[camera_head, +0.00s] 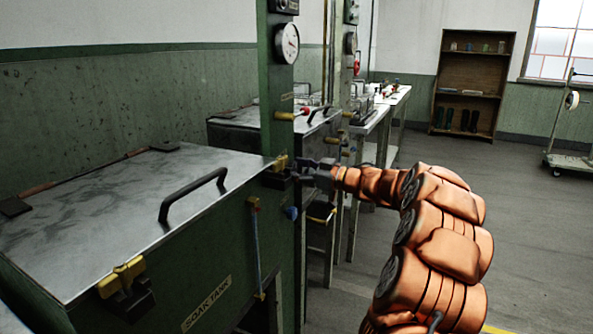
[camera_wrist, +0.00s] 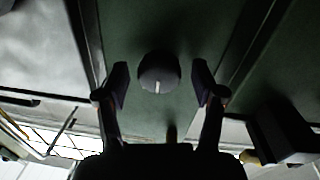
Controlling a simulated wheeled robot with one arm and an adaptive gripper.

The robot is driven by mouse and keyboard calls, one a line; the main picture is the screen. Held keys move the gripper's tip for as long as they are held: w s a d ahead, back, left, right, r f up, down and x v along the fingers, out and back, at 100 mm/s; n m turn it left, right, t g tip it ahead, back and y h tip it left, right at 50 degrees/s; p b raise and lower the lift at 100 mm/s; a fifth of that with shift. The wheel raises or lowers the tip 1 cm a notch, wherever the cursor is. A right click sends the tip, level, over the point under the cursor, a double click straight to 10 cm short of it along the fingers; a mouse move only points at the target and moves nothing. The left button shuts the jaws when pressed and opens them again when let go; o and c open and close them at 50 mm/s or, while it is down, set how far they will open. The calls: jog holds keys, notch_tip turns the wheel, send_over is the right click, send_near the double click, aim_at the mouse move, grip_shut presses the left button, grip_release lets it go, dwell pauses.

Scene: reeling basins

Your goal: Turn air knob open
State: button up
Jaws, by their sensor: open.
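In the wrist view a dark round knob (camera_wrist: 158,70) sits on a dark green panel, with a short pale mark pointing toward the bottom of the picture. No label on it is readable. My gripper (camera_wrist: 160,76) is open, with one finger on each side of the knob and a visible gap on both sides. In the head view my gripper (camera_head: 303,170) is at the green post (camera_head: 280,90), near the right corner of the soak tank (camera_head: 205,265). I cannot clearly make out the dark knob in that view.
A yellow latch (camera_head: 281,162) and a blue knob (camera_head: 292,213) are close to my gripper. A gauge (camera_head: 287,43) and a red-tipped yellow handle (camera_head: 286,116) are higher on the post. The tank's lid has a black handle (camera_head: 193,193).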

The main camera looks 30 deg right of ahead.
jog(key=shift+c, duration=0.3)
jog(key=c, duration=1.1)
jog(key=shift+f+n, duration=0.15)
jog(key=shift+n, duration=0.25)
jog(key=n+b, duration=0.2)
jog(key=shift+d+f+n, duration=0.1)
jog(key=shift+f+n, duration=0.05)
jog(key=shift+n, duration=0.25)
jog(key=shift+n+y+b, duration=0.35)
jog(key=shift+n+b, duration=2.45)
jog(key=shift+n, duration=0.95)
jog(key=shift+n+y+b, duration=0.35)
jog(key=shift+n+b, duration=2.45)
jog(key=shift+n, duration=0.95)
